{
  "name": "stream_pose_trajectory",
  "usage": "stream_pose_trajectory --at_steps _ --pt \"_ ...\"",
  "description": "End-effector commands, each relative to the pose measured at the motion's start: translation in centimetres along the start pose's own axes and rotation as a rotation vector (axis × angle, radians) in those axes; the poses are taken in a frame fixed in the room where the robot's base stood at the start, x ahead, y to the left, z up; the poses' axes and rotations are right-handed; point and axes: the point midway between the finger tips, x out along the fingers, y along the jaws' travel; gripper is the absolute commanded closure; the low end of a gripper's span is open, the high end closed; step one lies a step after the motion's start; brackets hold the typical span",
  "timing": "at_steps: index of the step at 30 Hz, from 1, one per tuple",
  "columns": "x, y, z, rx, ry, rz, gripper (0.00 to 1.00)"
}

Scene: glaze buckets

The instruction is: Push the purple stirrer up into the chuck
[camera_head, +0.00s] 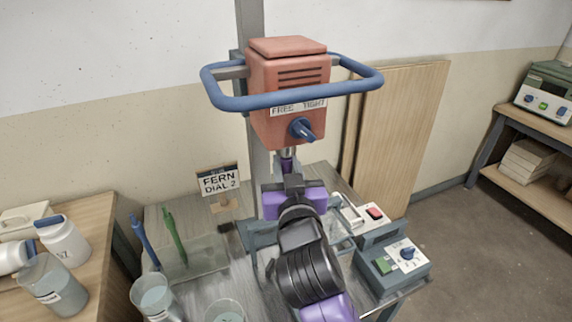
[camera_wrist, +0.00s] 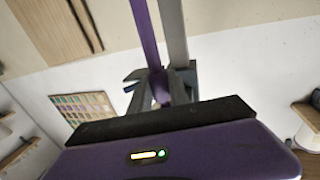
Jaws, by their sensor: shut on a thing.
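The purple stirrer (camera_head: 288,165) shows as a short length of shaft above my gripper (camera_head: 292,181), just under the grey chuck (camera_head: 287,152) of the red mixer head (camera_head: 290,85). Shaft and chuck line up closely, but I cannot tell how far the shaft is inside. In the wrist view, the purple shaft (camera_wrist: 147,35) runs into my gripper (camera_wrist: 160,86), which is shut on it. The stirrer's lower part is hidden behind my arm in the head view. The blue lever (camera_head: 303,129) sits under a FREE/TIGHT label (camera_head: 298,106).
A blue guard bar (camera_head: 290,100) rings the mixer head. A blue stirrer (camera_head: 145,240) and a green stirrer (camera_head: 175,238) stand in a clear rack at left, near the FERN DIAL 2 sign (camera_head: 219,181). Buckets stand in front. A dial box (camera_head: 395,260) is at right.

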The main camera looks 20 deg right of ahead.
Motion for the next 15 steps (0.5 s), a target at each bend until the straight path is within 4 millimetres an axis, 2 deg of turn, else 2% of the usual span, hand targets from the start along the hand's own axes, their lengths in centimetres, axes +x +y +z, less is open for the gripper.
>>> stream_pose_trajectory --at_steps 4,5,8,9,15 --pt "0.0 -0.01 -0.08 0.0 0.002 0.0 1.0" --pt "0.0 -0.01 -0.08 0.0 0.002 0.0 0.76" --pt "0.0 -0.01 -0.06 0.0 0.002 0.0 0.56" --pt "0.0 0.0 -0.06 0.0 0.002 0.0 0.52" --pt "0.0 0.0 -0.02 0.0 0.001 0.0 0.52"
